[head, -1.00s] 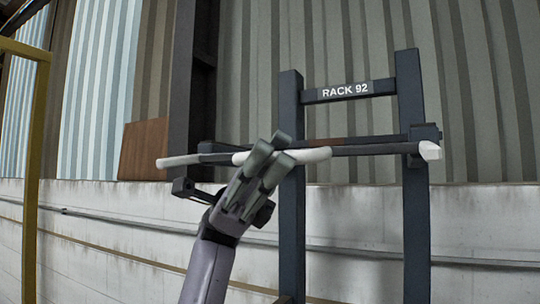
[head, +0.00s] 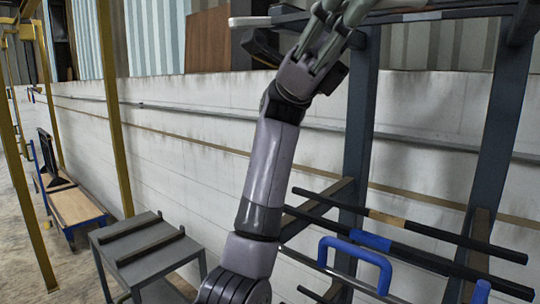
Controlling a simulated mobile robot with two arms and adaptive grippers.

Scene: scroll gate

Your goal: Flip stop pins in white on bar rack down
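The dark blue rack (head: 362,130) stands on the right, its top cut off by the frame. A bar with a white tip (head: 250,21) crosses its top; a white stretch (head: 392,18) of it shows right of my gripper. My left gripper (head: 335,12) is up at this bar, its fingers in front of it and partly cut off by the top edge. I cannot tell whether the fingers are open, shut or touching the bar. No stop pin is clearly visible there. My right gripper is not in view.
A grey table (head: 140,245) stands at lower left, with a wooden-topped cart (head: 75,208) and yellow posts (head: 112,110) beyond. A white wall runs behind.

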